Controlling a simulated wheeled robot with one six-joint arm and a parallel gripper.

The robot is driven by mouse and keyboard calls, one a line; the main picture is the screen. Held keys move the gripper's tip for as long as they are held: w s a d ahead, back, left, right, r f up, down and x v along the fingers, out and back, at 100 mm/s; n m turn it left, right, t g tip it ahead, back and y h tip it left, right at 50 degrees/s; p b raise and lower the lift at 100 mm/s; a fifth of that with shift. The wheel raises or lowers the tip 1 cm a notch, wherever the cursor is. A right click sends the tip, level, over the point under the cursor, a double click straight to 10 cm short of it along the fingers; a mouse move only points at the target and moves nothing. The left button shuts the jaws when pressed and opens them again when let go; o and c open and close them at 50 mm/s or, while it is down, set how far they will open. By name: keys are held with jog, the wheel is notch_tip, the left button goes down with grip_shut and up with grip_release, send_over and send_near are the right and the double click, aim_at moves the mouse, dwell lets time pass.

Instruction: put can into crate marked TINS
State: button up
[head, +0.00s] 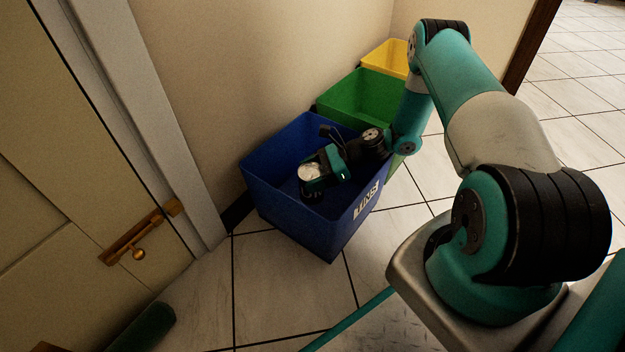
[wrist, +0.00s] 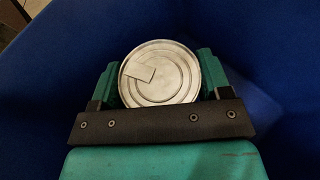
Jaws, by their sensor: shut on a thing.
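The can (head: 309,172) shows its round silver lid in the head view; it also fills the middle of the wrist view (wrist: 160,73), with a pale tab on the lid. My gripper (head: 318,178) is shut on the can, one finger on each side of it, as the wrist view shows (wrist: 160,85). The blue crate (head: 327,228) has white lettering on its front that reads as TINS, seen at a slant. My gripper and the can are over the crate's opening, with blue walls around them. I cannot tell how far the can is from the crate's floor.
A green crate (head: 352,98) and a yellow crate (head: 385,57) stand behind the blue one along the wall. A door with a brass bolt (head: 137,237) is on the left. A dark green roll-like object (head: 146,328) lies at the lower left. Tiled floor is clear at right.

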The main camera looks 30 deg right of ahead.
jog(key=shift+f, duration=0.1)
jog(key=shift+f, duration=0.6)
jog(key=o, duration=0.9)
